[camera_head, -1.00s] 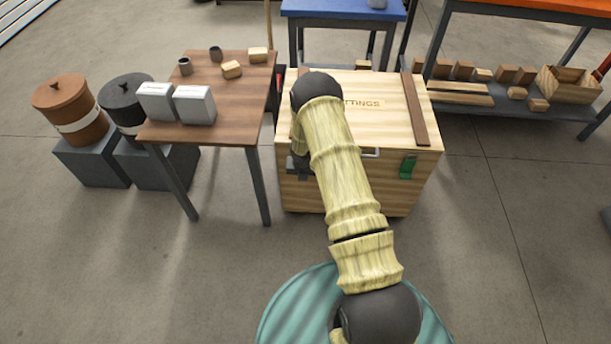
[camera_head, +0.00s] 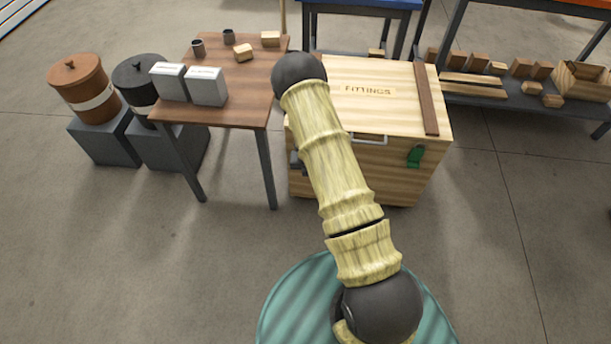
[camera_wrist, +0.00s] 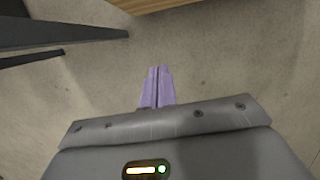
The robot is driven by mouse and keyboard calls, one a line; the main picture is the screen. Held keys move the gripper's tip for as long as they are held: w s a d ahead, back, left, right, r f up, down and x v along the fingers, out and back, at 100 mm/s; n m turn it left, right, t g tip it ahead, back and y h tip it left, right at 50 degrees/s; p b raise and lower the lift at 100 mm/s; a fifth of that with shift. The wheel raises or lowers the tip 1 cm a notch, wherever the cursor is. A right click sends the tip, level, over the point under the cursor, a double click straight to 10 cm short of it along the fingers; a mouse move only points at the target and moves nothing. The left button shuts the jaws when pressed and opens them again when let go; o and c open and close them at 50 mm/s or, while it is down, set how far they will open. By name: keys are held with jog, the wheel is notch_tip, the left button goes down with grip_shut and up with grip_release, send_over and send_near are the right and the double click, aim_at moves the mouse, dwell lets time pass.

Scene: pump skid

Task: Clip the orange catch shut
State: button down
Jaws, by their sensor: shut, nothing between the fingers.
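The wooden crate (camera_head: 392,108) marked FITTINGS stands with its lid down behind my arm. A green catch (camera_head: 414,156) shows at the right of its front. No orange catch shows in either view; my arm covers the left part of the crate's front. In the wrist view my gripper (camera_wrist: 158,72) has its two pale purple fingers together, empty, pointing over bare floor. The crate's lower edge (camera_wrist: 160,4) shows at the top of that view, apart from the fingertips. In the head view my gripper is mostly hidden behind my arm.
A brown table (camera_head: 245,100) with white boxes, cups and wooden blocks stands just left of the crate. Its dark legs (camera_wrist: 60,36) show in the wrist view. Lidded drums (camera_head: 83,90) stand further left. A shelf (camera_head: 500,95) is at the right. The floor in front is clear.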

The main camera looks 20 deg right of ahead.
jog(key=s+a+r, duration=0.2)
jog(key=s+r, duration=0.2)
jog(key=r, duration=0.2)
jog(key=shift+s+p, duration=0.3)
jog(key=shift+s, duration=0.05)
jog(key=shift+a, duration=0.1)
jog(key=s+r+m, duration=0.2)
jog(key=r+m, duration=0.6)
jog(key=s+r+m, duration=0.3)
jog(key=r+m, duration=0.5)
jog(key=r, duration=0.1)
jog(key=s+a+r+m+y, duration=0.1)
jog(key=s+a+r+m, duration=0.1)
jog(key=s+r+m, duration=1.2)
notch_tip(320, 180, up, 22)
jog(key=w+m+p, duration=0.1)
jog(key=p, duration=2.4)
jog(key=shift+w+f+m, duration=0.25)
jog(key=shift+m, duration=0.15)
